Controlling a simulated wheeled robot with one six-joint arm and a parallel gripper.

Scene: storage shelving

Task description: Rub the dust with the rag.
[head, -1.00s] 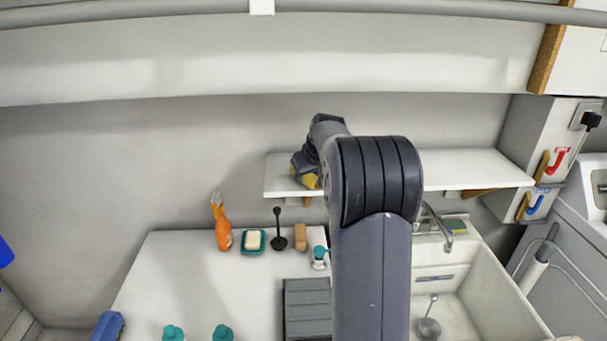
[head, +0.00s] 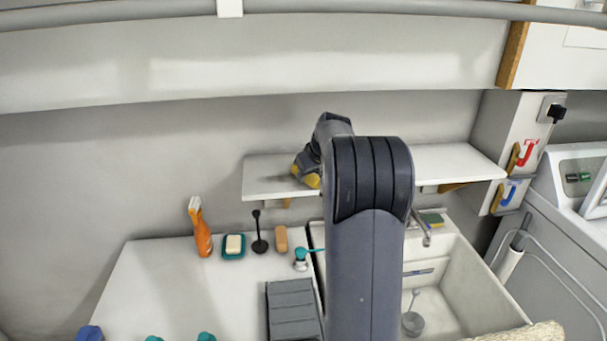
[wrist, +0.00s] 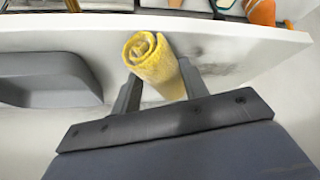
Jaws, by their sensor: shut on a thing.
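The rag (wrist: 152,58) is a yellow roll, seen end-on in the wrist view. My gripper (wrist: 160,82) is shut on it, with one dark finger on each side. The rag is over the white shelf (wrist: 75,38) and appears to touch it. A dark smudge of dust (wrist: 198,50) shows on the shelf just right of the rag. In the head view, a yellow bit of the rag (head: 312,181) shows at the left part of the shelf (head: 455,163).
Below the shelf, a counter holds an orange spray bottle (head: 200,232), a soap dish (head: 233,247), a black brush (head: 260,236) and a grey box (head: 292,308). A sink (head: 455,280) with a tap is at right. A wall (head: 130,170) stands close behind the shelf.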

